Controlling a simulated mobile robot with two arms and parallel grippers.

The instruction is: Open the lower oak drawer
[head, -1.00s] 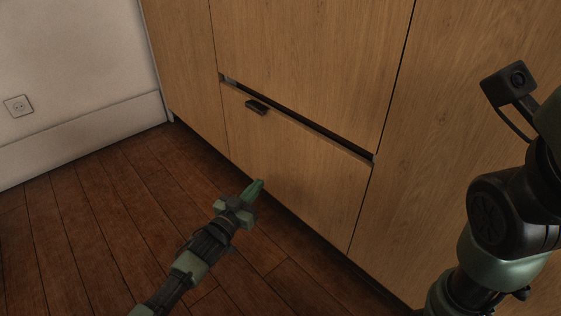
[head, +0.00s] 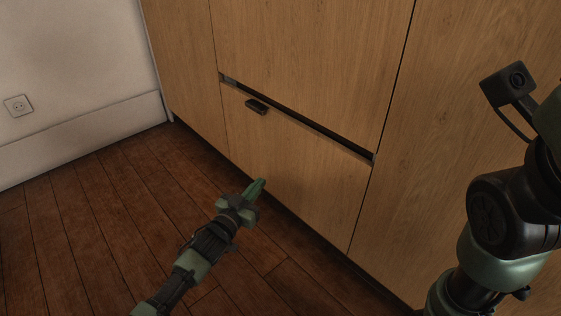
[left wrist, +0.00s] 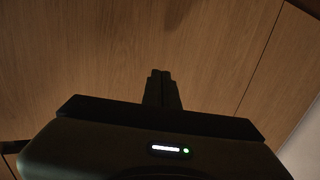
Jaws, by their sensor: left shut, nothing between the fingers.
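The lower oak drawer (head: 290,165) is a wood front low in the cabinet, with a dark gap along its top edge. It looks flush with the fronts beside it. Its small dark handle (head: 256,106) sits near the upper left corner. My left gripper (head: 256,186) is in front of the drawer's lower part, below the handle and apart from it. Its green fingers are shut and empty. In the left wrist view the shut fingers (left wrist: 161,75) point at plain wood (left wrist: 90,70); no handle shows there. My right arm is at the right edge; its gripper is out of view.
An upper oak front (head: 300,60) is above the gap, and a tall oak panel (head: 470,120) is to the right. A white wall (head: 70,50) with a socket (head: 18,105) is at the left. The wooden floor (head: 90,220) is clear.

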